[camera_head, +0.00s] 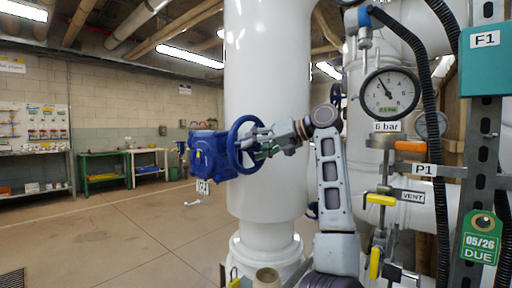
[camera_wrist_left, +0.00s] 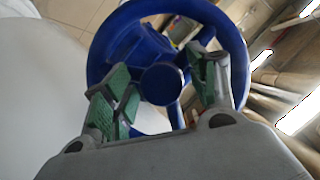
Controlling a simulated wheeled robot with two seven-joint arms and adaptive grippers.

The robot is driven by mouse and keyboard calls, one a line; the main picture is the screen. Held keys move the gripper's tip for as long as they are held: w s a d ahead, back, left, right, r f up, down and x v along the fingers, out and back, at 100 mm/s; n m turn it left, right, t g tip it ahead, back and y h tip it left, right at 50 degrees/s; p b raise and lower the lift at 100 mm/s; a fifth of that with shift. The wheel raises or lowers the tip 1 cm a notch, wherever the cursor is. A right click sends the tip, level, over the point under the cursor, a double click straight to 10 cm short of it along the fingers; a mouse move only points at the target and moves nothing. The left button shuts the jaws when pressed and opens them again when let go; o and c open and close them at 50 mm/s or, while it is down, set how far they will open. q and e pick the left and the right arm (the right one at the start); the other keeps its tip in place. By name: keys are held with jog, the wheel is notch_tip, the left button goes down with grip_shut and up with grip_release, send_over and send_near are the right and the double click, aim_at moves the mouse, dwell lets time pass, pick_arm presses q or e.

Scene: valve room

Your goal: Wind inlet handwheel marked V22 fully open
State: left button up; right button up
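The blue handwheel (camera_head: 240,126) stands on a blue valve body (camera_head: 206,154) beside a white vertical pipe, left of centre in the head view. A small white tag (camera_head: 203,187) hangs below the body; its lettering is too small to read surely. My left gripper (camera_head: 258,143) is at the wheel's face, on its right side. In the left wrist view the wheel (camera_wrist_left: 240,55) fills the upper middle. The green-padded fingers of the gripper (camera_wrist_left: 160,78) stand wide apart in front of it, one each side of the hub (camera_wrist_left: 162,84). Contact with the rim or spokes is unclear. My right gripper is out of view.
The thick white pipe (camera_head: 265,60) stands right behind the wheel. To the right are a pressure gauge (camera_head: 390,93) marked 6 bar, a yellow-handled VENT valve (camera_head: 380,200), black hoses and a green tag (camera_head: 480,238). Workbenches (camera_head: 103,168) stand far left; the floor there is clear.

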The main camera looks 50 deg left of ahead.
pick_arm(q)
jog(key=v, duration=0.8)
dwell(0.6)
dwell(0.5)
